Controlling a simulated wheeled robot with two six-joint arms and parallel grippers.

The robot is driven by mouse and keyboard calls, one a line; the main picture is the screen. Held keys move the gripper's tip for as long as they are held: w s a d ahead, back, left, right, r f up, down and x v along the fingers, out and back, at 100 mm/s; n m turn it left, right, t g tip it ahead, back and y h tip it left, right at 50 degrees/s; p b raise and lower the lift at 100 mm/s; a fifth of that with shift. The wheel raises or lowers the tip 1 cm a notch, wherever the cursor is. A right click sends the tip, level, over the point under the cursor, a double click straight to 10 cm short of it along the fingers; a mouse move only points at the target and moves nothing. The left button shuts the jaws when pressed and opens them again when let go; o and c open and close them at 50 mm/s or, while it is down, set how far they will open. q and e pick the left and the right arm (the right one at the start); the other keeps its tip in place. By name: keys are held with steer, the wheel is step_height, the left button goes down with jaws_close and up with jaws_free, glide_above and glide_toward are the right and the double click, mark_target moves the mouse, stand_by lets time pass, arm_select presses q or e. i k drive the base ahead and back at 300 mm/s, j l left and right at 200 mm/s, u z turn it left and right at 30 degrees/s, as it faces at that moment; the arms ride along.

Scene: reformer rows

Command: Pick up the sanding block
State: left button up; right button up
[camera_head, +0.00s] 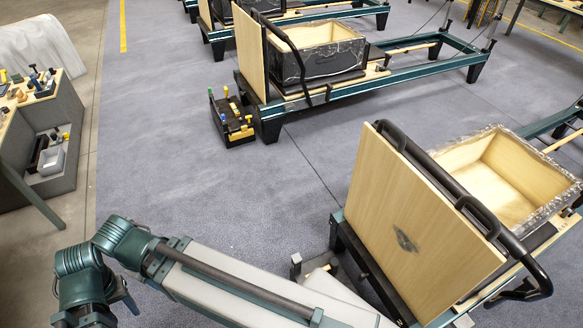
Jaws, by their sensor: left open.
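I cannot pick out the sanding block for certain. Small tools and blocks lie on the workbench (62,98) at the left edge, too small to tell apart. A black tool caddy (232,126) with yellow and blue items stands on the floor at upper centre. My left arm crosses the bottom of the view, and its wrist end bends down at the lower left. My left gripper (90,317) is there at the bottom edge, largely cut off, open and away from the bench and caddy. My right gripper does not show.
A reformer with an upright plywood panel (396,205), dark-smudged, and an open box (497,180) stands at the right. Another reformer (430,60) stands behind the caddy. A grey bin (50,160) sits on the bench's lower shelf. The grey floor between is clear.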

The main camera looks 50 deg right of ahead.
mark_target(22, 97)
steer(key=z, duration=0.35)
steer(key=k+j+z, duration=0.1)
steer(key=z, duration=0.6)
steer(key=i+z, duration=0.1)
steer(key=z, duration=1.25)
steer(key=k+j+u, duration=0.15)
steer(key=u, duration=0.95)
steer(key=l+u, duration=0.15)
steer(key=u, duration=0.3)
steer(key=l+u, duration=0.1)
steer(key=u, duration=0.3)
steer(key=l+u, duration=0.1)
steer(key=u, duration=0.35)
steer(key=i+l+z, duration=0.1)
steer(key=i+z, duration=0.25)
steer(key=i, duration=2.45)
steer(key=l+z, duration=0.05)
